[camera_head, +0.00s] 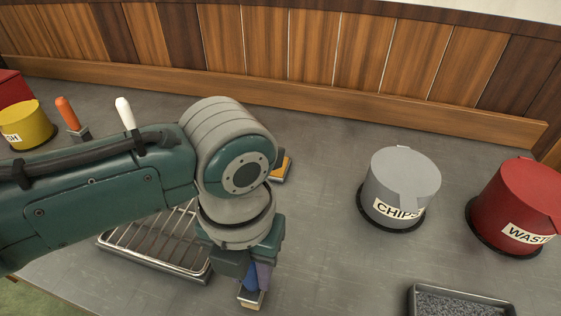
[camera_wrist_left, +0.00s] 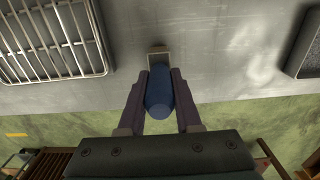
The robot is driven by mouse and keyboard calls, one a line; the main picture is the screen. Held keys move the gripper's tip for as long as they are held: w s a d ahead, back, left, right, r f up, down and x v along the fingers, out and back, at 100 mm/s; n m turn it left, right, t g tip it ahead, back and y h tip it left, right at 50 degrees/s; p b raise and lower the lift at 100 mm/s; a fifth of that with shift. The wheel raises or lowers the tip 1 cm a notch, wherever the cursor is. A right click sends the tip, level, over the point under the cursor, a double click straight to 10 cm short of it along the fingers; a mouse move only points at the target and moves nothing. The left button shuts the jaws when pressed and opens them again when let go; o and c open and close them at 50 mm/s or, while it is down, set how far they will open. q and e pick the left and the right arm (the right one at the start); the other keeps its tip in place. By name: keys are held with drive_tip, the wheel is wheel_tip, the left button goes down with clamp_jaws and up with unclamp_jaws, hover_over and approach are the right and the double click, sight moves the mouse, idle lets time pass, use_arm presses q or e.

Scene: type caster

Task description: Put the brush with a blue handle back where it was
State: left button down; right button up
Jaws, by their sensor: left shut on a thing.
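The brush with a blue handle (camera_wrist_left: 159,95) is between the two fingers of my left gripper (camera_wrist_left: 160,76). In the head view, my left gripper (camera_head: 254,274) is shut on it above the front part of the counter. The brush's pale lower end (camera_head: 250,299) points down below the fingers; I cannot tell whether it touches the counter. An orange-handled tool (camera_head: 68,113) and a white-handled tool (camera_head: 125,113) stand upright at the left. My left arm hides the middle of the counter. My right gripper is not in view.
A wire rack (camera_head: 150,262) lies left of the gripper. A grey CHIPS bin (camera_head: 405,180), a red WASTE bin (camera_head: 520,195) and a grey granule tray (camera_head: 460,302) are on the right. A yellow bin (camera_head: 25,122) is far left. A yellowish object (camera_head: 284,168) shows behind my arm.

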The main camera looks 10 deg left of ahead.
use_arm(q)
drive_tip(key=c, duration=0.6)
unclamp_jaws()
drive_tip(key=shift+r+p, duration=0.35)
drive_tip(key=shift+r, duration=0.2)
wheel_tip(320, 180, up, 11)
drive_tip(key=shift+r+p, duration=0.1)
drive_tip(key=shift+p, duration=0.8)
drive_tip(key=shift+s+d+n, duration=0.2)
drive_tip(key=shift+n, duration=0.1)
drive_tip(key=s+d+f+n+t+h, duration=0.1)
drive_tip(key=s+n+h, duration=0.15)
drive_tip(key=n, duration=0.45)
drive_tip(key=s+d+n+t+h, duration=0.1)
drive_tip(key=s+n, duration=0.2)
drive_tip(key=n, duration=0.4)
drive_tip(key=s+a+n+y, duration=0.1)
drive_tip(key=s+a+n, duration=0.2)
drive_tip(key=a+n, duration=0.3)
drive_tip(key=s+a+n+t+y, duration=0.1)
drive_tip(key=a+n, duration=0.4)
drive_tip(key=n, duration=0.8)
drive_tip(key=shift+s+a+r+n+t+y, duration=0.35)
drive_tip(key=shift+s+y, duration=0.3)
drive_tip(key=shift+s, duration=0.45)
